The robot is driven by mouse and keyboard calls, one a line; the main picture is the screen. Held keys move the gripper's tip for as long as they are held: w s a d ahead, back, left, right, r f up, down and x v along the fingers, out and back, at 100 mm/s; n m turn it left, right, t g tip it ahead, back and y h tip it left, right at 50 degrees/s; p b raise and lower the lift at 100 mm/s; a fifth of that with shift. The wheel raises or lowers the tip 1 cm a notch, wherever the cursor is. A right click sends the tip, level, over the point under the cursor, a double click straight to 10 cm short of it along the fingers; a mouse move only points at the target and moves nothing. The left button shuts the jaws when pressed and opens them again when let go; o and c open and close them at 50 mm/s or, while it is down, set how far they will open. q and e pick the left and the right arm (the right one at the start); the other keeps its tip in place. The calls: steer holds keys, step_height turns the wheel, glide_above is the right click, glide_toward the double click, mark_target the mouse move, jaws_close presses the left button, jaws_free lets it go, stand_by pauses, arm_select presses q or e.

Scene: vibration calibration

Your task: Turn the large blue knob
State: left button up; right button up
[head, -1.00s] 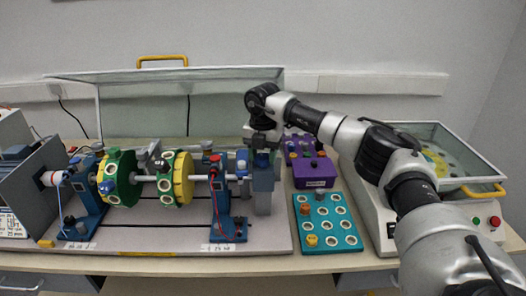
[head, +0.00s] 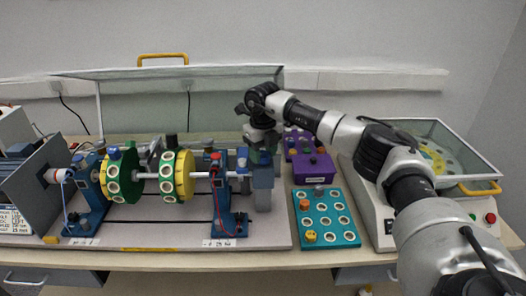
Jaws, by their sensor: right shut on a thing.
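My right gripper (head: 262,149) is at the right end of the test rig, pointing down, shut on what looks like the large blue knob (head: 264,159). Its fingers and the wrist hide most of the knob. The rig's horizontal shaft (head: 202,175) carries a green disc (head: 121,180) on the left and a yellow and green disc (head: 184,176) beside it. A small blue piece (head: 114,153) sits at the top of the left disc's rim. My left gripper is not in view.
A teal tray (head: 345,240) with round holes and a purple box (head: 314,168) lie right of the rig. A white control box (head: 372,225) stands under my right arm. A clear cover (head: 225,100) with a yellow handle stands behind the rig.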

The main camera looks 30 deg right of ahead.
mark_target(263, 154)
steer(key=shift+n, duration=1)
steer(key=o, duration=0.9)
steer(key=shift+r, duration=0.1)
step_height(263, 154, up, 11)
steer(key=shift+f+b, duration=0.15)
steer(key=shift+b, duration=0.7)
